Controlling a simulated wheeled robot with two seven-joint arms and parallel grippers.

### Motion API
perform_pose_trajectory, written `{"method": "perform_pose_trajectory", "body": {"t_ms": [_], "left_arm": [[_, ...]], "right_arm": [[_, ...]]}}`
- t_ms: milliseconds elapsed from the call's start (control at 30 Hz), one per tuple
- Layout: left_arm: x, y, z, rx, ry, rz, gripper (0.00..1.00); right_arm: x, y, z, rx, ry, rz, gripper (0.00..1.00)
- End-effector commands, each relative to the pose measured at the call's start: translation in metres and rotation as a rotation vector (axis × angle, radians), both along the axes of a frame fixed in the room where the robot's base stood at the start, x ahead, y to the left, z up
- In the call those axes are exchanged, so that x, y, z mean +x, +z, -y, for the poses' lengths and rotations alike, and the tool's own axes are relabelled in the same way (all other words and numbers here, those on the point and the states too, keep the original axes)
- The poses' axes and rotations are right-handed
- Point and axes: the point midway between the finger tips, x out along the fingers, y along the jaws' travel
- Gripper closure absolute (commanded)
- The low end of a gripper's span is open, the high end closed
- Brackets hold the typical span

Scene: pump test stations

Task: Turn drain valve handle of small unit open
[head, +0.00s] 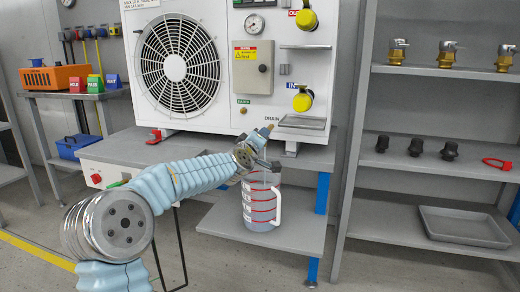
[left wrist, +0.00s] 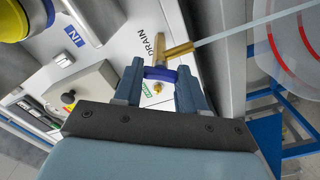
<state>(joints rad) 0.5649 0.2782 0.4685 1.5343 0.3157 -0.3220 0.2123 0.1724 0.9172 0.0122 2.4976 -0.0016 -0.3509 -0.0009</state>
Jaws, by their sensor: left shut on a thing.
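The small unit (head: 232,60) is a white cabinet with a large round fan grille. Its brass drain valve (left wrist: 165,48) sits beside the word DRAIN. The blue valve handle (left wrist: 160,74) is between the fingers of my left gripper (left wrist: 160,88), which is shut on it. In the head view my left gripper (head: 262,148) is at the unit's lower right, and its arm partly hides the valve. A pale, straight strip runs from the brass outlet toward the jug (left wrist: 292,45); I cannot tell whether it is water or a tube. My right gripper is not in view.
The clear jug (head: 262,208) with red bands and a white handle stands on the lower shelf (head: 305,238) below the valve. Yellow-handled valves (head: 303,99) and a small drip tray (head: 302,122) are on the unit's right side. A grey shelf rack (head: 440,185) stands at right.

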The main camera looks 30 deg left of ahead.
Motion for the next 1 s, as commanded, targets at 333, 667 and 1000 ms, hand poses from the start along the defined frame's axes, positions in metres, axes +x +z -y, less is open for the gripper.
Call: {"method": "perform_pose_trajectory", "body": {"t_ms": [333,667,1000], "left_arm": [[0.0,-0.002,0.0,-0.287,0.0,0.069,0.9],[0.0,-0.001,0.0,-0.453,0.0,0.108,0.9],[0.0,0.0,0.0,-0.502,0.0,0.12,0.9]], "right_arm": [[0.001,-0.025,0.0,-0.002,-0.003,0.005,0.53],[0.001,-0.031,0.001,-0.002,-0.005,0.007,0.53],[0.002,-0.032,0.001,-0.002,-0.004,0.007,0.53]]}}
